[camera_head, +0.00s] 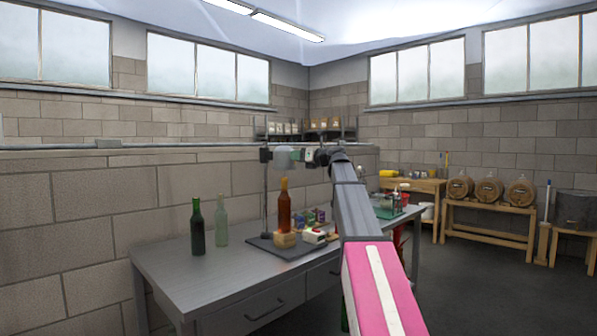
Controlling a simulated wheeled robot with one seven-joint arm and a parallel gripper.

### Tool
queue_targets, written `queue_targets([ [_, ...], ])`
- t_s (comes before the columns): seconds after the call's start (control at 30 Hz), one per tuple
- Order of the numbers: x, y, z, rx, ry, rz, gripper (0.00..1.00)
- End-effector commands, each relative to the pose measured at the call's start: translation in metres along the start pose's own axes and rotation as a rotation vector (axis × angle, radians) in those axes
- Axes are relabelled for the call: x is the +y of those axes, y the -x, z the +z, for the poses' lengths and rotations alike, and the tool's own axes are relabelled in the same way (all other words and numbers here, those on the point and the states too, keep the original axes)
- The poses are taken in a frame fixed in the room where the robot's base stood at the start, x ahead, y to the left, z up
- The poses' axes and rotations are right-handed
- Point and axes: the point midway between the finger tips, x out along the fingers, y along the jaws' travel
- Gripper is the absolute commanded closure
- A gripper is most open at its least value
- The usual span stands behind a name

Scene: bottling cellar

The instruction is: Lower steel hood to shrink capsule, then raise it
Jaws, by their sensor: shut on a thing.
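A grey steel hood (284,157) hangs on a dark upright stand (265,195) above the workbench. An amber bottle (284,212) with an orange-brown capsule (284,184) on its neck stands upright on a wooden block (285,240), below the hood. A gap shows between the hood's lower rim and the capsule's top. My gripper (315,156) is to the right of the hood at its height, shut on the hood's side part. The fingers are small and dark, and my arm partly hides the exact hold.
A dark green bottle (197,228) and a pale green bottle (221,221) stand left on the grey workbench (185,270). Small boxes and a red-and-white device (314,236) sit right of the block. Barrels (490,190) rest on a wooden rack behind.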

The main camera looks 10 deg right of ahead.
Motion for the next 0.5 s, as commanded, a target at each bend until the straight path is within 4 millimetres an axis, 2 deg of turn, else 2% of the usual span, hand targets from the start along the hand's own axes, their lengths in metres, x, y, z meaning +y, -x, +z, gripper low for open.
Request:
queue_targets([
  [0.1, 0.0015, -0.0004, 0.0108, -0.002, 0.0, 0.0, 1.0],
  [0.43, 0.0021, -0.0004, 0.0149, -0.008, -0.002, 0.0, 1.0],
  [0.47, 0.0021, -0.0005, 0.0152, -0.008, -0.002, 0.0, 0.54],
  [0.5, 0.0019, -0.0006, 0.015, -0.008, -0.001, 0.0, 0.41],
])
